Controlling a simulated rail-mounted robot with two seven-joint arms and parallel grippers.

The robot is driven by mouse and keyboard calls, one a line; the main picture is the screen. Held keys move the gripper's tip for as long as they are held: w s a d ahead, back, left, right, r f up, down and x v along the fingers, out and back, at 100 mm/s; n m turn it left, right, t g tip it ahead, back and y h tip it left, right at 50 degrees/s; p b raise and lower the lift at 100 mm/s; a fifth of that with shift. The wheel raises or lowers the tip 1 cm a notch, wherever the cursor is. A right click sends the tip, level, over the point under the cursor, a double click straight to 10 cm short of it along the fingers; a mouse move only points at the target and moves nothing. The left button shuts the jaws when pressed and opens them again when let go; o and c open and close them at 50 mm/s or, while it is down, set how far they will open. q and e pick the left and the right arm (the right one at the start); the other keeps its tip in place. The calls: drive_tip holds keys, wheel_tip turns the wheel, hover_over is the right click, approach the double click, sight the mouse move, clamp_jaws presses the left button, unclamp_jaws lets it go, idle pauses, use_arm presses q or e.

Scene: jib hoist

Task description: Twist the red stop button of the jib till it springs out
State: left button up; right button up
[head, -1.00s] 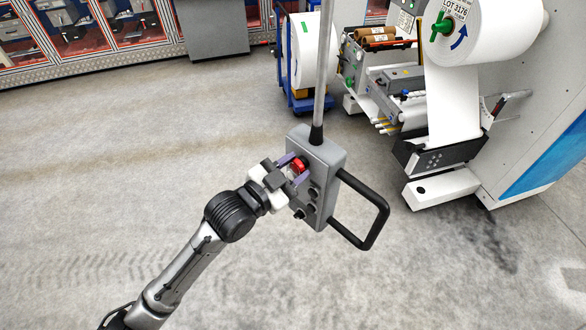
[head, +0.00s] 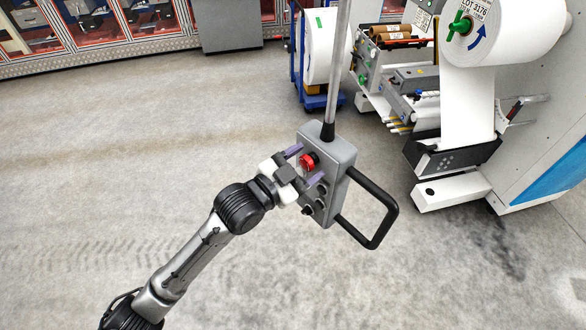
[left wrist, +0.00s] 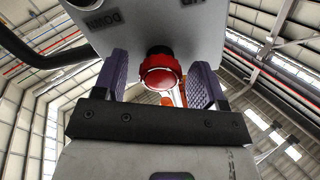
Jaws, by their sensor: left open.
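The grey jib pendant box (head: 343,155) hangs on a pole in the head view, with a black loop handle (head: 392,205) on its right. Its red stop button (head: 308,162) faces my left gripper (head: 305,166). The gripper is open, with one purple finger on each side of the button. In the left wrist view the red button (left wrist: 160,73) stands on a dark collar between the spread fingers, with a gap on both sides. The box face (left wrist: 150,25) carries part of the lettering DOWN. Dark buttons sit lower on the box. My right gripper is not in view.
A white machine with a paper roll (head: 500,30) stands at the right. A blue cart (head: 320,98) with a roll is behind the pole. Red-framed cabinets (head: 90,30) line the back. The floor around the box is clear.

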use_arm(q)
drive_tip(key=b+v, duration=0.2)
drive_tip(key=v, duration=1.1)
drive_tip(key=shift+s+a+b, duration=0.25)
drive_tip(key=shift+a+b, duration=0.05)
drive_tip(key=shift+b, duration=0.1)
